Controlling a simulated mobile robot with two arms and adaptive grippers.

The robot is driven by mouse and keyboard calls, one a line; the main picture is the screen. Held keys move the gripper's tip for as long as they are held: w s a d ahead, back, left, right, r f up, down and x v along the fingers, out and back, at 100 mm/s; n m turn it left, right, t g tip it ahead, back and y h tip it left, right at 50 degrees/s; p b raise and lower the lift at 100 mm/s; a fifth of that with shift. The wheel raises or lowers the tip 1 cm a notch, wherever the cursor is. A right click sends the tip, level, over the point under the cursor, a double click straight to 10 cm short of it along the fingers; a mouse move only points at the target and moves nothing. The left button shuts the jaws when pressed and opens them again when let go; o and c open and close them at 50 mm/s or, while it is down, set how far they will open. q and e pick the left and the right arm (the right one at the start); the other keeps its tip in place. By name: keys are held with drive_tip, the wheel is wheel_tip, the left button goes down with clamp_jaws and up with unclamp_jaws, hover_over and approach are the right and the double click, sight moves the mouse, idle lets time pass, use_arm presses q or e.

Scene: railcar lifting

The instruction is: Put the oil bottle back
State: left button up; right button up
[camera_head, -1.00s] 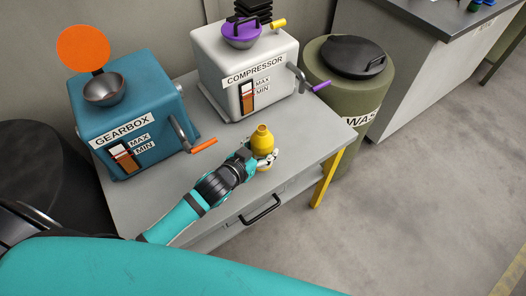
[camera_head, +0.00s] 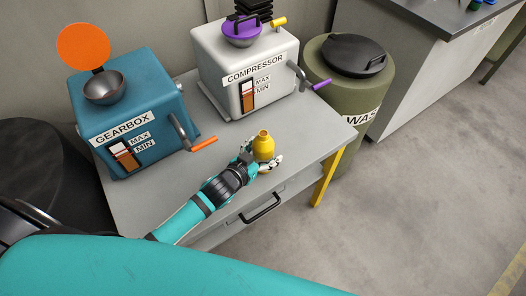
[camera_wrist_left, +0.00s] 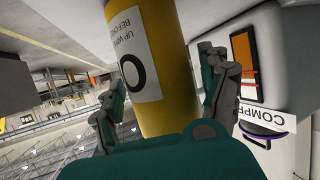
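The yellow oil bottle (camera_head: 263,147) is upright at the grey table's (camera_head: 228,154) front part, seemingly standing on the top; its base is partly hidden by the hand. It also shows in the left wrist view (camera_wrist_left: 165,70), with a white label. My left gripper (camera_head: 262,158) is around the bottle from the front left, with its fingers spread. In the left wrist view the fingers stand to either side of the bottle, with gaps visible. My right gripper is not in view.
A blue gearbox (camera_head: 130,110) with an orange-handled lever (camera_head: 203,144) stands at the table's left. A white compressor (camera_head: 240,66) with a purple-handled lever (camera_head: 321,84) stands behind the bottle. A green waste drum (camera_head: 345,92) is beyond the table's right edge. A drawer handle (camera_head: 261,209) is below.

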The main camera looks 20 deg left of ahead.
use_arm(q)
drive_tip(key=shift+s+r, duration=0.15)
drive_tip(key=shift+r, duration=0.05)
drive_tip(key=v, duration=1.1)
drive_tip(key=shift+s, duration=0.35)
